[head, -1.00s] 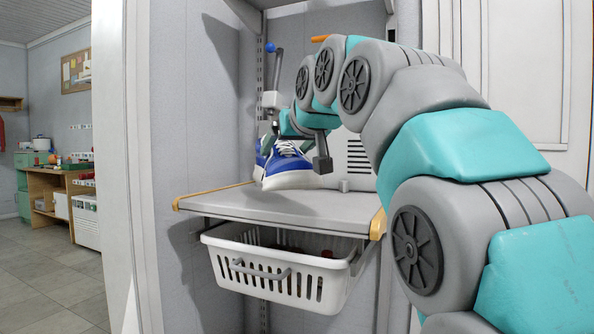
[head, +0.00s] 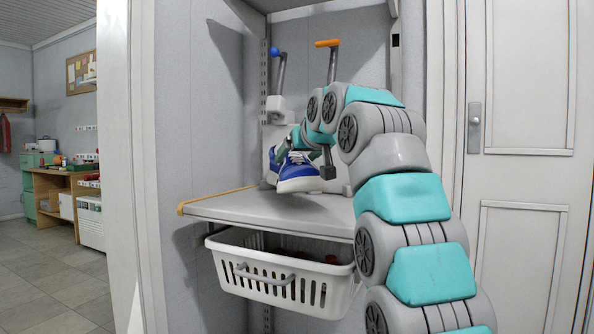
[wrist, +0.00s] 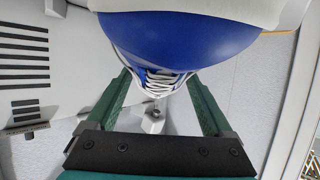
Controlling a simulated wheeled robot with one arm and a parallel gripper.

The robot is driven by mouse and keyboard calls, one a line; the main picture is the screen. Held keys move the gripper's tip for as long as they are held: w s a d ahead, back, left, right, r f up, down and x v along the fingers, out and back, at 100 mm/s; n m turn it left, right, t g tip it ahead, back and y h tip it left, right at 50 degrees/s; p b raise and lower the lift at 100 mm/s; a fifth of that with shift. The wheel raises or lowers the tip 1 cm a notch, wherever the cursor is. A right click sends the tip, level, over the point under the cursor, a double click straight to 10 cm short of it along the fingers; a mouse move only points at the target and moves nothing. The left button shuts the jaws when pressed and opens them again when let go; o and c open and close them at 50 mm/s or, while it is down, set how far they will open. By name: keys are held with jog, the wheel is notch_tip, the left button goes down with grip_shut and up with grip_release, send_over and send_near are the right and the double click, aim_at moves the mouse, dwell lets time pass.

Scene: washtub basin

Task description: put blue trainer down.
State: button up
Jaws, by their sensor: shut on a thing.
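The blue trainer (head: 298,173), with white laces and a white sole, is in my gripper (head: 303,146) over the back part of the grey shelf (head: 255,208). Its toe faces the head camera. Whether its sole touches the shelf or hangs just above it, I cannot tell. In the wrist view the trainer (wrist: 185,38) fills the top middle, and the green fingers of my gripper (wrist: 160,88) lie on either side of its laced part. More blue and white shows just left of the trainer in the head view; whether it is a second shoe is unclear.
A white basket (head: 283,278) hangs under the shelf. A blue-knobbed lever (head: 279,75) and an orange-handled lever (head: 332,62) stand behind the shelf. The shelf's front left is bare. A white door (head: 525,110) is at right.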

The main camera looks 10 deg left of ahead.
aim_at(301, 166)
jog(key=shift+s+f+b, duration=0.1)
jog(key=shift+f+b, duration=0.75)
jog(key=shift+f, duration=0.85)
jog(key=shift+f, duration=0.1)
jog(key=o, duration=1.4)
jog(key=shift+o, duration=0.2)
